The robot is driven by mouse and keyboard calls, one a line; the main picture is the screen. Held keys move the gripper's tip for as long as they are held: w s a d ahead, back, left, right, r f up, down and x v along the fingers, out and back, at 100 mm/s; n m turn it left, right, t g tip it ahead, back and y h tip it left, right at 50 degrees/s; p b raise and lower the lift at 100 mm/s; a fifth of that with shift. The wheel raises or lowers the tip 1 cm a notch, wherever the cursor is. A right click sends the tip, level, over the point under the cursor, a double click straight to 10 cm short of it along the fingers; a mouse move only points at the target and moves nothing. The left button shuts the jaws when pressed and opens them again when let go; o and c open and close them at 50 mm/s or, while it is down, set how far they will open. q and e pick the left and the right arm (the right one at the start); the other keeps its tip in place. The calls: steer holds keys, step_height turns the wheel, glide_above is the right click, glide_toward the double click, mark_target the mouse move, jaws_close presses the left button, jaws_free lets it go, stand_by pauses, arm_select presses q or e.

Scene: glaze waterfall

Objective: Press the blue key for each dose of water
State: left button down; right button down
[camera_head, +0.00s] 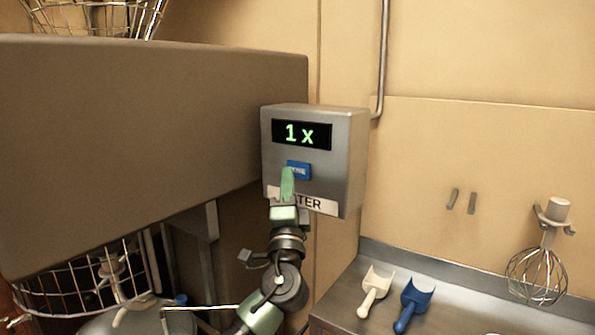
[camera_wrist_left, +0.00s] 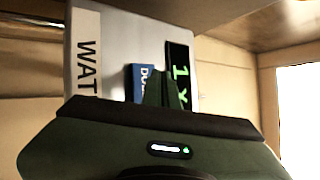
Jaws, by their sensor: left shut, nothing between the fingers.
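The grey water box (camera_head: 350,150) is fixed to the wall, with a display (camera_head: 302,134) reading "1 x" in green. Below the display is the blue key (camera_head: 300,169), partly hidden by my left gripper (camera_head: 288,172). My left gripper is shut and empty, its fingertips in front of the key's left part; I cannot tell whether they touch it. The left wrist view shows the shut fingers (camera_wrist_left: 162,90) beside the blue key (camera_wrist_left: 139,82), with the display (camera_wrist_left: 180,76) behind them. A white "WATER" label (camera_head: 312,202) is partly covered by the gripper. My right gripper is not in view.
A large brown-grey housing (camera_head: 140,140) stands left of the box, with a wire guard (camera_head: 85,285) below. A steel counter (camera_head: 350,295) at lower right holds a white scoop (camera_head: 374,290) and a blue scoop (camera_head: 413,302). A whisk (camera_head: 537,272) hangs on the wall.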

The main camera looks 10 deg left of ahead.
arm_select(q)
steer(key=s, duration=0.1)
steer(key=s+a, duration=0.1)
steer(key=s, duration=0.2)
steer(key=shift+s+a+p, duration=0.15)
steer(key=shift+a+p, duration=0.2)
stand_by(2.2)
